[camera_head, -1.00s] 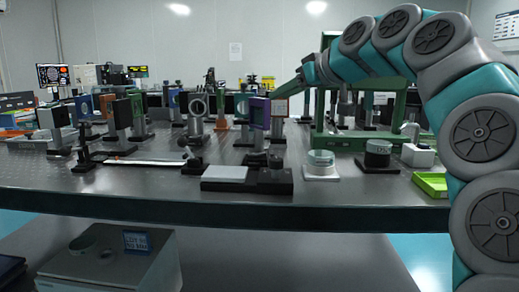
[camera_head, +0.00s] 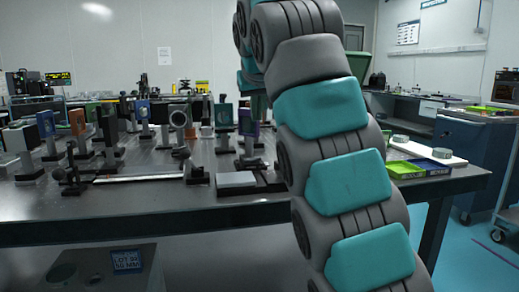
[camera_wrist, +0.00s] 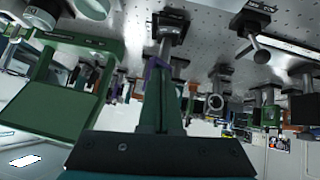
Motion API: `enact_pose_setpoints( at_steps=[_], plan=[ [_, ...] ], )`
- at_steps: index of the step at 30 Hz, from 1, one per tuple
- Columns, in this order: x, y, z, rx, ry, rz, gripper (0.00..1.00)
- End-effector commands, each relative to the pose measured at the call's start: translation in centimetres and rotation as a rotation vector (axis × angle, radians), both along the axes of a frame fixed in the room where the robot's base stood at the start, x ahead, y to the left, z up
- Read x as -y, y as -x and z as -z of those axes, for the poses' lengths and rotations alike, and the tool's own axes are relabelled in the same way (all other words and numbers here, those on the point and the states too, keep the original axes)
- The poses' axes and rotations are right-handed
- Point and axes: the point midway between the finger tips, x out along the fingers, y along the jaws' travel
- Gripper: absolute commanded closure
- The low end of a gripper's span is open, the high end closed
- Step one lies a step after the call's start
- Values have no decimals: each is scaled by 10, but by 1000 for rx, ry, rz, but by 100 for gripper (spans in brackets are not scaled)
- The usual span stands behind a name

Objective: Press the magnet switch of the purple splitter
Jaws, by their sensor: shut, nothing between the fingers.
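The purple splitter (camera_head: 245,122) stands upright on the optical table, left of my arm in the head view, with its right side partly hidden. My gripper (camera_wrist: 157,72) shows in the wrist view as shut green fingers pointing up the picture, with nothing held. That view is upside down, with the table surface at the top. A strip of the purple splitter (camera_wrist: 150,74) shows beside the fingertips, and most of it is hidden behind them. I cannot tell whether they touch. The magnet switch cannot be made out. In the head view my gripper is hidden behind my arm.
The optical table (camera_head: 130,212) holds many mounted optics close around the splitter. A white-topped block (camera_head: 236,180) lies at its front edge. A green frame (camera_wrist: 45,110) stands left in the wrist view. A green tray (camera_head: 405,169) and a blue cabinet (camera_head: 470,150) are at the right.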

Motion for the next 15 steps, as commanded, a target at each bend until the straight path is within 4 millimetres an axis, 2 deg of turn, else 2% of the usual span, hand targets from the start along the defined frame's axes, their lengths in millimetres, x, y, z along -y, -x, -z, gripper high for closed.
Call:
enact_pose_setpoints(
  at_steps=[8,15],
  plan=[
    [0,-1,2,-1,0,-1,100],
    [-2,-21,24,-5,1,-1,100]
  ],
)
